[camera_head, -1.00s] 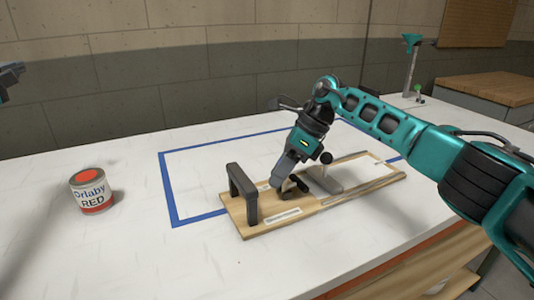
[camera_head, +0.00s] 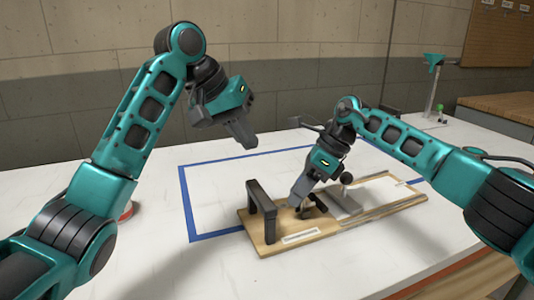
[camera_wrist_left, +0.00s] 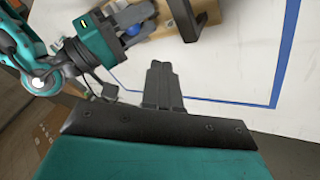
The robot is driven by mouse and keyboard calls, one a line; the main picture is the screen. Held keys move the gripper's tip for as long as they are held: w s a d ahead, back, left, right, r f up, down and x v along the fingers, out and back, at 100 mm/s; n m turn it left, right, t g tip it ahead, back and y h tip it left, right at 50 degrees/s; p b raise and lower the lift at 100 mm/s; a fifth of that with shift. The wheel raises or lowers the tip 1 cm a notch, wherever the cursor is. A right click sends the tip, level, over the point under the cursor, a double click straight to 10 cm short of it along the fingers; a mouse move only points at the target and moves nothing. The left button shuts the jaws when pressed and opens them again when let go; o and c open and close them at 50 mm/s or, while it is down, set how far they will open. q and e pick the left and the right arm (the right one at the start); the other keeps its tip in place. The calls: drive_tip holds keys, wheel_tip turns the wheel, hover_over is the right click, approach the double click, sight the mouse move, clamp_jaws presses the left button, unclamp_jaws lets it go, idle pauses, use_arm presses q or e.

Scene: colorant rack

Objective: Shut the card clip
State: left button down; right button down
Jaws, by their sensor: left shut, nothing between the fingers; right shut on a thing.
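The wooden board (camera_head: 390,206) lies on the white table, with a black upright handle (camera_head: 262,208) at its left end. My left gripper (camera_head: 250,143) is shut and empty, in the air behind and above the handle. Its closed fingers show in the left wrist view (camera_wrist_left: 161,72).
Blue tape (camera_head: 185,195) outlines an area around the board. The paint can (camera_head: 127,211) is mostly hidden behind my left arm. A stand with a teal top (camera_head: 434,75) is at the back right. The table behind the board is clear.

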use_arm(q)
drive_tip(key=w+d+f, duration=0.1)
drive_tip(key=d+f, duration=0.7)
drive_tip(key=shift+w+f, duration=0.3)
drive_tip(key=shift+w, duration=0.1)
drive_tip(key=shift+d, duration=0.8)
use_arm(e)
drive_tip(key=shift+s+a, duration=0.1)
drive_tip(key=shift+a, duration=0.05)
drive_tip(key=c, duration=0.9)
unclamp_jaws()
drive_tip(key=shift+c, duration=0.2)
use_arm(q)
drive_tip(key=shift+a, duration=0.1)
use_arm(e)
drive_tip(key=shift+o, duration=0.8)
